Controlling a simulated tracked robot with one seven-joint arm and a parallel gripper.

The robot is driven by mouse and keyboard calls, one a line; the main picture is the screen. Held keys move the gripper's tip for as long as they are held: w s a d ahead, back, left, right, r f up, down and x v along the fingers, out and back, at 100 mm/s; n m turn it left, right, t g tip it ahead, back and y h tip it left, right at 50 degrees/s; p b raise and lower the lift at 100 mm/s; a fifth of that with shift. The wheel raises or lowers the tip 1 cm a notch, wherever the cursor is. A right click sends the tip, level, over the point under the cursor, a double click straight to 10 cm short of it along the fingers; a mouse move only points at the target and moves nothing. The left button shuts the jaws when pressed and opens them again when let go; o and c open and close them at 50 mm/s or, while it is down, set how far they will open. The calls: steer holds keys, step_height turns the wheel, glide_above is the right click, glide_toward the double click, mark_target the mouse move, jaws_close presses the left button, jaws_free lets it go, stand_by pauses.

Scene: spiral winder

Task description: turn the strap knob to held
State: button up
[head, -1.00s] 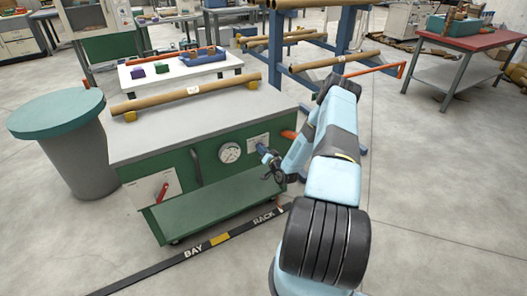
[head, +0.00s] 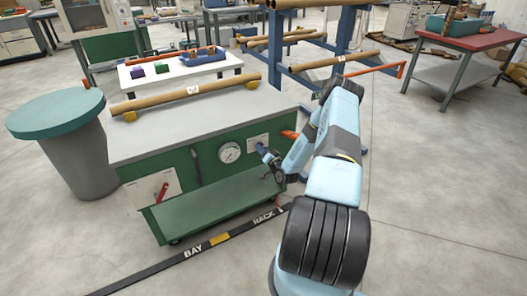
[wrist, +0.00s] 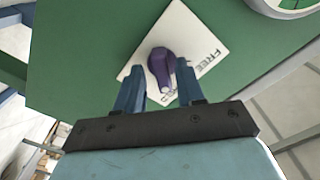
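The strap knob (wrist: 161,64) is purple, with a paler lower end pointing toward my gripper in the wrist view. It sits on a white plate (wrist: 186,28) on the green panel. "FREE" is readable at the plate's right; a second word is mostly hidden behind the knob and right finger. My gripper (wrist: 159,70) is open, with one blue finger on each side of the knob and small gaps; I cannot tell whether either finger touches. In the head view my gripper (head: 268,160) is at the plate (head: 258,141), and the knob is not clearly visible there.
The green cabinet (head: 218,187) has a round gauge (head: 229,152), a dark handle (head: 197,168) and a red lever (head: 162,192) left of the knob. A cardboard tube (head: 165,98) lies on its top. A blue rack (head: 345,35) stands behind.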

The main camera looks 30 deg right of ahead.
steer(key=shift+o, duration=0.2)
steer(key=shift+s, duration=0.1)
steer(key=s, duration=1.3)
steer(key=shift+s+d, duration=0.15)
steer(key=shift+s, duration=0.15)
